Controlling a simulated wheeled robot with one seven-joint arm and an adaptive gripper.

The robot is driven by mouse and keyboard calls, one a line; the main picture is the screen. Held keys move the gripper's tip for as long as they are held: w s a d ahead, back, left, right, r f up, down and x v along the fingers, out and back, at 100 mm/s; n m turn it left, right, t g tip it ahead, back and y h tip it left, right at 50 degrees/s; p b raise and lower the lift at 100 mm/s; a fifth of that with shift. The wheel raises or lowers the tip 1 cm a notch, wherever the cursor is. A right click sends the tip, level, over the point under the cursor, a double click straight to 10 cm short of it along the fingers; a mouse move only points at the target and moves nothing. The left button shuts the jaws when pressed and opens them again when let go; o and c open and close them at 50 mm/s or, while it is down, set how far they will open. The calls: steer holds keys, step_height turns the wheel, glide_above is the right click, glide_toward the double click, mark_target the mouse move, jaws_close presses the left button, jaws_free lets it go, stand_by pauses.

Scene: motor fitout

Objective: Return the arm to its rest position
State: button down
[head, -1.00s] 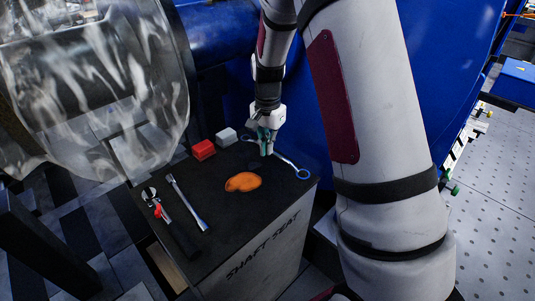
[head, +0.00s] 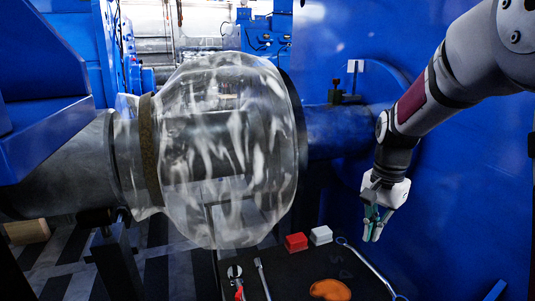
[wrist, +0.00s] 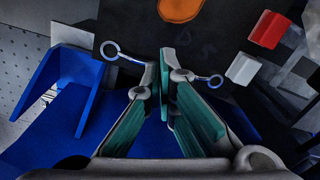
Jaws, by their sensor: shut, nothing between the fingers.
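My gripper (head: 372,222) hangs pointing down at the right in the head view, in front of a blue wall and above the back right part of the dark bench top. Its green-padded fingers are shut with nothing between them. In the wrist view the closed fingers (wrist: 165,85) point toward the bench. A long wrench (wrist: 110,50) lies on the bench below them, its middle hidden behind the fingertips. The same wrench (head: 372,268) shows below my gripper in the head view, clear of it.
A large transparent bulging cover (head: 225,150) surrounds the shaft left of my arm. Blue machine walls (head: 470,190) stand behind.

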steer(key=s+a+r+n, duration=0.3)
steer(key=s+r, duration=0.3)
steer(key=s, duration=0.3)
steer(key=s+a+n, duration=0.3)
steer(key=s+n, duration=0.4)
steer(key=s, duration=1.7)
step_height(320, 180, up, 20)
steer(key=t+p, duration=0.4)
steer(key=p, duration=1.3)
steer(key=shift+w+a+f, duration=0.15)
steer(key=shift+a+f, duration=0.05)
steer(key=shift+a, duration=0.1)
